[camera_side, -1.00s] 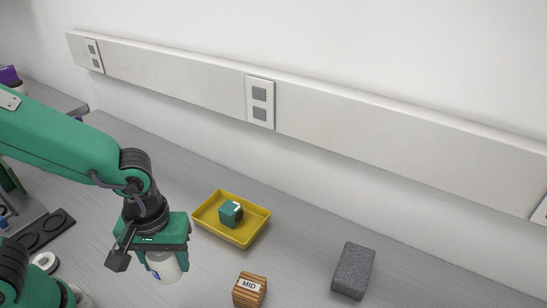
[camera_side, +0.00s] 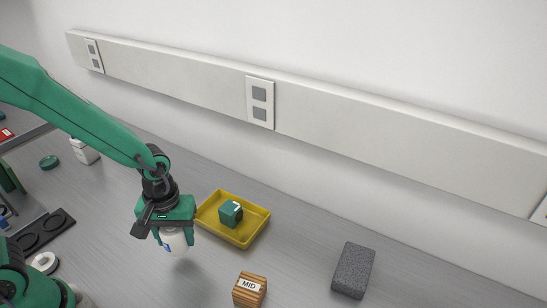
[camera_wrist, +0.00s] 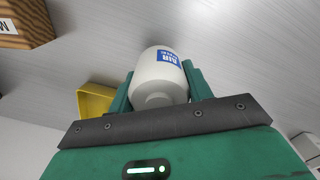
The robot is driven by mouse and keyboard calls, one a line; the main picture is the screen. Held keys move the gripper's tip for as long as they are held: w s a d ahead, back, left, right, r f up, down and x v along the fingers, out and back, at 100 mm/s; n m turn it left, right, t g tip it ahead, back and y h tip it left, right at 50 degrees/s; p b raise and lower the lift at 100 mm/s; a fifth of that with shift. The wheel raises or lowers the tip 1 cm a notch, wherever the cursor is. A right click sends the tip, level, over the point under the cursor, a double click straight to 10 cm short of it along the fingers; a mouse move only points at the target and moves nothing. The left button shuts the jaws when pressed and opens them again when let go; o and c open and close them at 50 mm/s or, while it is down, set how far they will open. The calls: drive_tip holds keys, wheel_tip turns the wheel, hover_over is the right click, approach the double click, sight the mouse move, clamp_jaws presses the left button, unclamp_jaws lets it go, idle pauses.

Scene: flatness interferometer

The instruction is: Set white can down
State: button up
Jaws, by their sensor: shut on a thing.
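The white can (camera_side: 177,243) with a blue label is held between the fingers of my gripper (camera_side: 176,236). In the wrist view the can (camera_wrist: 160,78) sits between both green fingers (camera_wrist: 158,88), and part of the label lettering shows. In the side view its upper part is hidden by the gripper. The can appears to hang above the grey bench (camera_side: 310,250), to the left of the yellow tray; the exact gap below it is hard to tell.
The yellow tray (camera_side: 256,232) holds a green cube (camera_side: 231,212) marked 7. A wooden block (camera_side: 249,290) labelled MID and a dark grey block (camera_side: 353,270) stand to the right. A black plate with round recesses (camera_side: 44,232) lies at left. Bench between the wooden block and grey block is clear.

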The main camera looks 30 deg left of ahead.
sight(179, 246)
drive_tip(key=shift+f, duration=2)
drive_tip(key=shift+f, duration=0.15)
drive_tip(key=o, duration=1)
drive_tip(key=shift+r, duration=6.2)
